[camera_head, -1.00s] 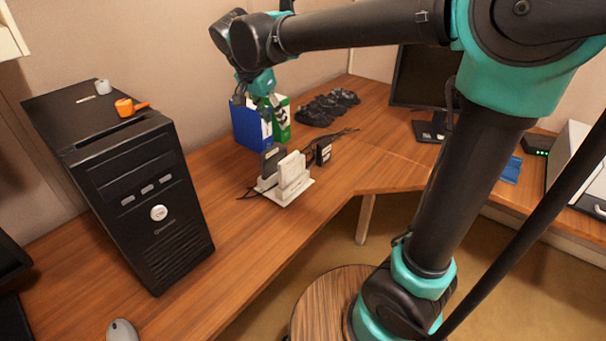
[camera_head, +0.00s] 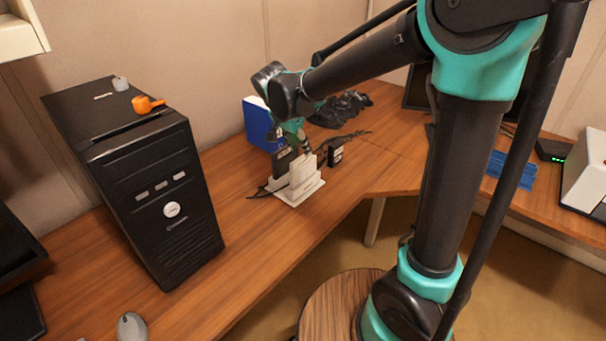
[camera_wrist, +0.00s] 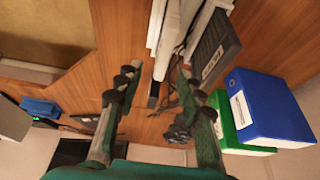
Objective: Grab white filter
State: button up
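White upright slab-like pieces (camera_head: 302,172) stand on a white base (camera_head: 300,196) on the desk; the white filter seems to be among them, but I cannot tell which one it is. In the wrist view, white slabs (camera_wrist: 168,38) reach in from the top middle. A dark grey box (camera_wrist: 217,48) stands right beside them. My gripper (camera_wrist: 157,84) is open, with its two fingers apart and the near end of the white slabs around the gap between the tips. In the head view my gripper (camera_head: 300,143) is close above and behind the stand; contact cannot be told.
A blue binder (camera_head: 258,122) and a green one (camera_wrist: 228,122) stand close behind. A black adapter (camera_head: 335,153) with cables lies right of the stand. A black computer tower (camera_head: 150,180) stands left. The desk in front of the stand is clear.

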aim_at(302, 156)
jog(key=x, duration=0.4)
jog(key=shift+w+a+f, duration=0.1)
jog(key=shift+w+f, duration=0.1)
jog(key=shift+f, duration=0.2)
jog(key=shift+c, duration=0.5)
grip_shut()
